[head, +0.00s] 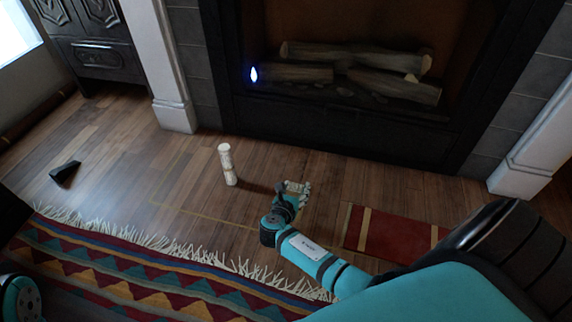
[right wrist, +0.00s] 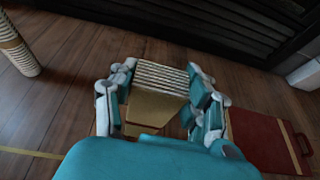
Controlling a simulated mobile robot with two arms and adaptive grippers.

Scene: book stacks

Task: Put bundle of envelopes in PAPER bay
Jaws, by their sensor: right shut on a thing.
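My right gripper (head: 297,188) is low over the wooden floor in front of the fireplace. In the right wrist view the right gripper (right wrist: 160,98) is shut on a tan bundle of envelopes (right wrist: 155,106), whose pale layered edges face up between the fingers. In the head view the bundle is mostly hidden by the hand. A thin yellow line (head: 205,216) runs along the floor left of the hand. No PAPER label can be read, so I cannot tell which area is that bay. My left gripper is not in view.
A pale upright cylinder (head: 227,165) stands left of the hand. A red case with tan bands (head: 390,232) lies to the right. A black wedge (head: 65,173) lies at far left. A fringed patterned rug (head: 130,262) is in front. Floor between wedge and cylinder is clear.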

